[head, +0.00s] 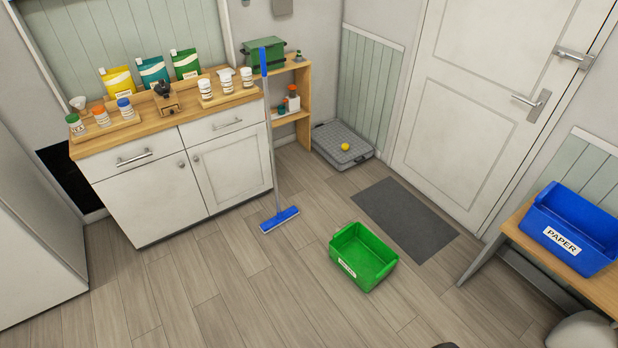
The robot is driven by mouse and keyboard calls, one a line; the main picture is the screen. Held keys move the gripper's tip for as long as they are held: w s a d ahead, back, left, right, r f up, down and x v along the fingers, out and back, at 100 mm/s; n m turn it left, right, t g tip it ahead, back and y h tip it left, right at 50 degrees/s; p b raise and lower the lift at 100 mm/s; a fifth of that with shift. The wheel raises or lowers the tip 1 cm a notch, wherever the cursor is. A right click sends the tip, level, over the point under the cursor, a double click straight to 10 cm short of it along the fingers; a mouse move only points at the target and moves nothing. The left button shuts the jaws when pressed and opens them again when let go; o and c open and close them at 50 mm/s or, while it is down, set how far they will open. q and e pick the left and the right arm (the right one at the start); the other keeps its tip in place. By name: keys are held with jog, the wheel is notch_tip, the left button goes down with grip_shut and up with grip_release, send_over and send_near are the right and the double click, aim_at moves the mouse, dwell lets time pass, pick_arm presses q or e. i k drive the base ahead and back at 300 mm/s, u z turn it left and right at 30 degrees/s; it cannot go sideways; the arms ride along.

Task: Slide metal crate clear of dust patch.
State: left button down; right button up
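A low, flat grey crate-like thing (330,142) with a grid pattern on top lies on the floor in the back corner, between the small wooden shelf and the door. It looks like the metal crate, folded flat. A yellow ball (345,147) rests on it. I cannot make out a dust patch on the floor; if it is under or behind the crate, it is hidden. Neither of my grippers shows in the head view.
A blue broom (280,217) leans at the white cabinet (165,190). A green bin (363,257) and a dark mat (405,217) lie on the floor before the door (480,100). A blue paper bin (570,230) sits on a bench at right. The front-left floor is clear.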

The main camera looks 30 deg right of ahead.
aim_at(366, 260)
jog(key=z, duration=0.4)
jog(key=i, duration=1.2)
jog(key=z, duration=1.65)
jog(key=i, duration=0.95)
jog(key=z, duration=0.7)
